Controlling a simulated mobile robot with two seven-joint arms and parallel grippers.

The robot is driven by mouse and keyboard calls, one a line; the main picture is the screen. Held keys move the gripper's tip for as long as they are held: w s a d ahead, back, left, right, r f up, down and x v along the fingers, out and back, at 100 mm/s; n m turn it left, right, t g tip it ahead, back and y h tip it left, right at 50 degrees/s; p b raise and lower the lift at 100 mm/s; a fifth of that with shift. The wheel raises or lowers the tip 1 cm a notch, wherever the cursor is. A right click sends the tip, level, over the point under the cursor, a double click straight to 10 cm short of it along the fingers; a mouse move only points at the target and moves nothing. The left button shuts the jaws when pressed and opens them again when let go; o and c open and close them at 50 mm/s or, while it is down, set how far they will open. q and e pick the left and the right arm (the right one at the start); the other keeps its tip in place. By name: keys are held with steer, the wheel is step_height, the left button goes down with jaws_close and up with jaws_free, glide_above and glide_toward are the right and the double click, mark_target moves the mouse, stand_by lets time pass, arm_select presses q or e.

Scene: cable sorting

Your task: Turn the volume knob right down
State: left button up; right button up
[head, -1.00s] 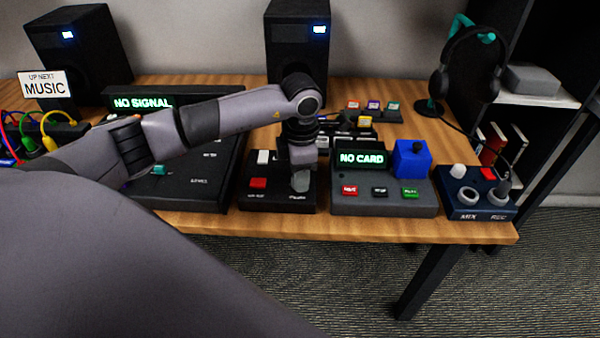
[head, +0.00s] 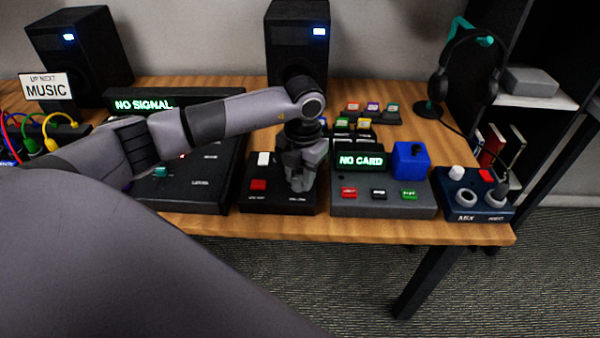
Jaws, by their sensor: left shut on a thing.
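The small black control box (head: 277,203) stands near the table's front edge, with a red button (head: 258,185) and a white switch (head: 263,158) on its left side. A knob is at its right side, now almost wholly hidden by my left gripper (head: 300,182). That gripper points down over the box and is shut on the knob. The knob's pointer and setting cannot be seen, and the small print below is too blurred to read. My right gripper is not in view.
Right of it stand a grey unit (head: 345,207) reading "NO CARD" with a blue block (head: 410,161), then a dark blue mixer box (head: 465,212). A larger black console (head: 200,202) is close on the left. Two speakers (head: 80,55) (head: 298,40) stand behind.

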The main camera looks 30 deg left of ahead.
mark_target(301, 179)
arm_select(q)
steer(key=shift+r+n, duration=0.1)
steer(key=shift+n, duration=0.4)
steer(key=o, duration=1)
steer(key=shift+o, duration=0.2)
step_height(301, 179, up, 7)
steer(key=shift+d+r, duration=0.1)
steer(key=shift+d, duration=0.05)
